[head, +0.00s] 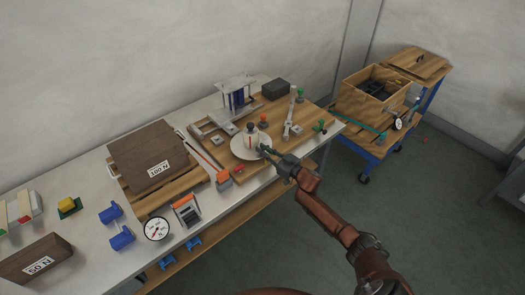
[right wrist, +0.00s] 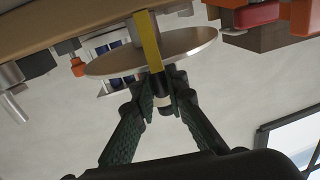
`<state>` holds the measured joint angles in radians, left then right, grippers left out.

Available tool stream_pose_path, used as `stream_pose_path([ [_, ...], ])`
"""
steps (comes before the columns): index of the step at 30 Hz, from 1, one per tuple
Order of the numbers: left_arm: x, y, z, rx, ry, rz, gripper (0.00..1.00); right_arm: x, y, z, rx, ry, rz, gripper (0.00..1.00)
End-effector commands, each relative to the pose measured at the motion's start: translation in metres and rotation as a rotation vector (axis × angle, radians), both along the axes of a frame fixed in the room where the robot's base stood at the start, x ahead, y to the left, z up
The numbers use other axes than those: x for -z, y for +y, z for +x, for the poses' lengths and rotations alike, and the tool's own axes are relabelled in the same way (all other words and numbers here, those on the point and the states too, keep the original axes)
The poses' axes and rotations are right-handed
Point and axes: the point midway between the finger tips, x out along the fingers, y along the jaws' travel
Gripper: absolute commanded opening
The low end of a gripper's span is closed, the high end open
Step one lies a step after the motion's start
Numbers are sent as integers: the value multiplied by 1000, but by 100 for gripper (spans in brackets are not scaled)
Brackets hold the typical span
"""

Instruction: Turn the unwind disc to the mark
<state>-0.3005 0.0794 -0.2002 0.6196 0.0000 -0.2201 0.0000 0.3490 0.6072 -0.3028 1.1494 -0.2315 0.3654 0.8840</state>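The pale round unwind disc (head: 239,147) lies flat on the wooden board of the labeller, with a post (head: 250,128) standing at its middle. My right gripper (head: 263,149) reaches over the disc's near right edge. In the right wrist view, the disc (right wrist: 110,65) shows edge-on, and a dark peg with a cream band (right wrist: 161,101) stands out from it. The fingers of my right gripper (right wrist: 160,84) are closed against both sides of this peg. A yellow strip (right wrist: 151,40) runs beside the peg. I cannot make out the mark clearly. My left gripper is out of view.
A brown box marked 100 N (head: 148,155) stands left of the labeller. A round dial (head: 157,228) and blue blocks (head: 121,239) lie near the front edge. A metal arm (head: 292,112) stands right of the disc. A cart (head: 370,140) stands farther right.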

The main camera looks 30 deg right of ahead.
Motion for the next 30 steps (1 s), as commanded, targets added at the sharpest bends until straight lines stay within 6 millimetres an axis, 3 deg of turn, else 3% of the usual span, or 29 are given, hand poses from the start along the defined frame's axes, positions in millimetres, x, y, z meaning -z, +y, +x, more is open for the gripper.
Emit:
stream_pose_path([
  [6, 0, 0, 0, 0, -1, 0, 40, 0, 0, 0, -1, 0, -1, 28],
  [17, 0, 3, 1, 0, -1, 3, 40, 2, -2, -6, -1, 1, -2, 28],
  [30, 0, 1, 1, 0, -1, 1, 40, 1, -32, -83, -2, 1, -2, 28],
])
